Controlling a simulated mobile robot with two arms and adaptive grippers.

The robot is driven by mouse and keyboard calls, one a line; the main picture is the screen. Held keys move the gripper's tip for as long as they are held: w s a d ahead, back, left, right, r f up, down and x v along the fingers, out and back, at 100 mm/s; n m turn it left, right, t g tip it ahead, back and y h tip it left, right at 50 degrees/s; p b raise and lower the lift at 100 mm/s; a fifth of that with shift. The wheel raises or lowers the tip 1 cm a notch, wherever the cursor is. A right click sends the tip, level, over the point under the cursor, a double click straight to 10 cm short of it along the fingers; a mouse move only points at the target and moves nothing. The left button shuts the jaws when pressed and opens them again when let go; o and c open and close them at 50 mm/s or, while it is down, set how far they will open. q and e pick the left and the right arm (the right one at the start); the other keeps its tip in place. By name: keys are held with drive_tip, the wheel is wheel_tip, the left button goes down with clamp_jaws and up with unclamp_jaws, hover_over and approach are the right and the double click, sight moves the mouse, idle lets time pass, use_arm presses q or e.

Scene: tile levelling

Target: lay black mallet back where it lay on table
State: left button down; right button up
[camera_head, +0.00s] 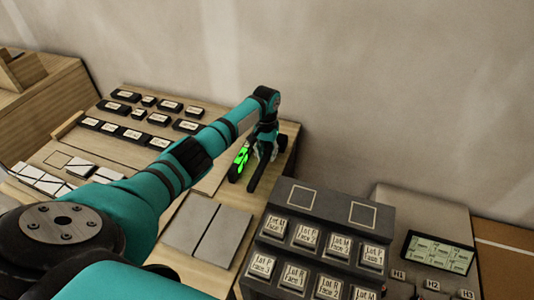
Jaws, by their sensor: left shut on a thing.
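My left arm reaches in from the lower left across the table (205,183). My left gripper (262,152) is at the far right part of the table, pointing down, with a bright green patch at its side. It is shut on the black mallet (257,174), which shows as a dark bar slanting down below the gripper. The gripper hides part of the mallet, and I cannot tell whether the mallet touches the table. My right gripper is out of view.
Several labelled black blocks (159,118) stand at the table's back left. White tiles (43,180) lie at the left, and large grey tiles (222,234) lie in front of the gripper. A dark rack (327,209) with labelled lots stands at right, beside a small display (437,252).

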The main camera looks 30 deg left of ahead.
use_arm(q)
drive_tip(key=shift+w+f+b, duration=0.1)
drive_tip(key=shift+f+b, duration=0.25)
drive_tip(key=shift+f, duration=0.2)
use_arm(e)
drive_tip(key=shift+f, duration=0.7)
use_arm(q)
drive_tip(key=shift+f, duration=0.25)
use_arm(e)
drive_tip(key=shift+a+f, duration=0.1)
use_arm(q)
drive_tip(key=c, duration=1.1)
unclamp_jaws()
drive_tip(key=shift+o, duration=0.2)
